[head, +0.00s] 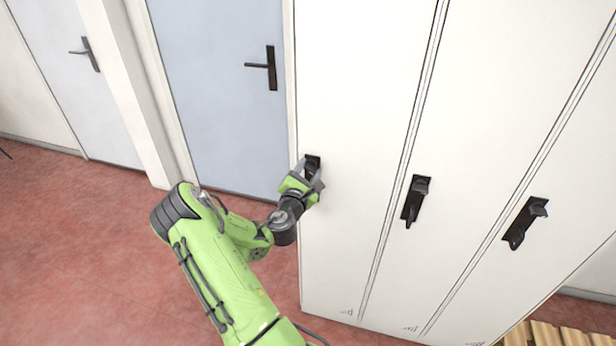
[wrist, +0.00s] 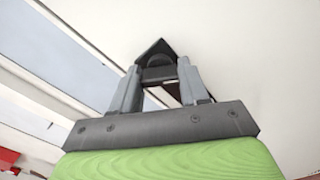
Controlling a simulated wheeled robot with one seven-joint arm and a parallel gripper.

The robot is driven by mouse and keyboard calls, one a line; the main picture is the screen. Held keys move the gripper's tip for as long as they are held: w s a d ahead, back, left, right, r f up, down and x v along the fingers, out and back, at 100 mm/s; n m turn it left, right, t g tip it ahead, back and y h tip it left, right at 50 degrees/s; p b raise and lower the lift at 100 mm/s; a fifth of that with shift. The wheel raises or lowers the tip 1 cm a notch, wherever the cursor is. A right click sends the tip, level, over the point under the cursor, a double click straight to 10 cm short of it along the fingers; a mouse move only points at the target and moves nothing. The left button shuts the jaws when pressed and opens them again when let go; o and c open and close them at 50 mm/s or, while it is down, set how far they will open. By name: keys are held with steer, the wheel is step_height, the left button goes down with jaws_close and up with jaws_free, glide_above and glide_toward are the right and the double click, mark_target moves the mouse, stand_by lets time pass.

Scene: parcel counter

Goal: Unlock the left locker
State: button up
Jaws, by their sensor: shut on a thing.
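The left locker (head: 350,100) is a tall white door, shut, at the left end of a row of lockers. Its dark lock fitting (head: 312,160) sits near the door's left edge. My gripper (head: 314,178) is at this fitting, with its fingers shut on the dark knob (wrist: 158,72), which shows between the two grey fingers in the wrist view. The fingers and the wrist hide the lower part of the fitting in the head view. I cannot tell how far the knob is turned.
The middle locker's black handle (head: 414,200) and the right locker's black handle (head: 525,222) stick out to the right. A blue door (head: 215,100) is just left of the lockers. Wooden slats (head: 560,334) lie at bottom right. Red floor (head: 90,240) is open at left.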

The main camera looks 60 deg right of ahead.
steer(key=m+b, duration=0.2)
steer(key=m, duration=0.1)
steer(key=m+b, duration=0.2)
steer(key=m, duration=0.1)
steer(key=shift+f+m+b, duration=0.2)
steer(key=shift+m+b, duration=0.1)
steer(key=shift+b, duration=0.1)
steer(key=m+b, duration=0.4)
steer(key=m, duration=0.1)
steer(key=shift+s, duration=0.1)
steer(key=o, duration=1.1)
steer(key=shift+c, duration=0.2)
steer(key=s+a+b, duration=0.2)
steer(key=a+b, duration=0.9)
steer(key=a, duration=0.4)
steer(key=shift+s+a, duration=0.25)
steer(key=shift+a, duration=0.05)
